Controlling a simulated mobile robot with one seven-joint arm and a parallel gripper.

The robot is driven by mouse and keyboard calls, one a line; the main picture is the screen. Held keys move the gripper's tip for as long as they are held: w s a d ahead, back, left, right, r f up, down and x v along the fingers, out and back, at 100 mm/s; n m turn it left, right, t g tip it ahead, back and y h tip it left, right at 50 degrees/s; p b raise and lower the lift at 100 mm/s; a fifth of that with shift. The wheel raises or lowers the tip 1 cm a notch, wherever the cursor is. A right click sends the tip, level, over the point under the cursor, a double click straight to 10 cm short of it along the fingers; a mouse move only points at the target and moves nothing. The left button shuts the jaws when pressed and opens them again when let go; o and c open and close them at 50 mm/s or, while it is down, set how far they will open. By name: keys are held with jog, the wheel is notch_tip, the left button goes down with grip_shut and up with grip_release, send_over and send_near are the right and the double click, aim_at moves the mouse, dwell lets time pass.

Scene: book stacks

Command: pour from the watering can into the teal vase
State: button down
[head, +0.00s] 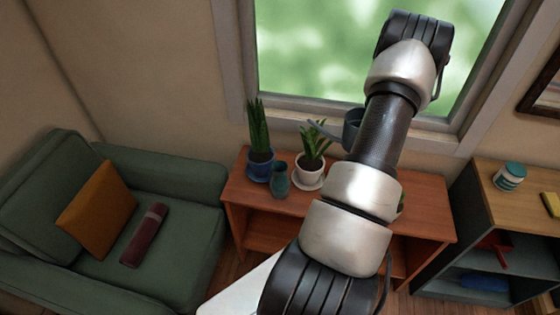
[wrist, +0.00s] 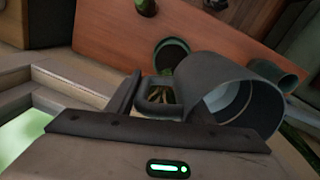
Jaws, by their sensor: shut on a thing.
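The dark blue-grey watering can (head: 352,128) hangs above the shelf, in front of the window, with its thin spout pointing left. It looks about upright. In the wrist view, the can (wrist: 232,95) shows its wide round mouth and a paler inside. My gripper (wrist: 155,88) is shut on the can's handle; in the head view my arm hides it. The teal vase (head: 280,181) stands upright on the shelf top, lower left of the can and apart from it. A teal cylinder with a dark opening beside the can in the wrist view appears to be the vase (wrist: 278,76).
A blue pot with a spiky plant (head: 260,160) and a white pot with a plant (head: 311,168) flank the vase closely on the wooden shelf (head: 240,190). A green sofa (head: 165,250) is left; another shelf unit (head: 475,185) stands right.

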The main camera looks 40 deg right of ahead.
jog(key=shift+d+r, duration=0.1)
jog(key=shift+d, duration=0.05)
jog(key=shift+r+t+y+p, duration=0.15)
jog(key=shift+t+y+p, duration=0.15)
jog(key=shift+r+p, duration=1)
jog(key=shift+r, duration=1.3)
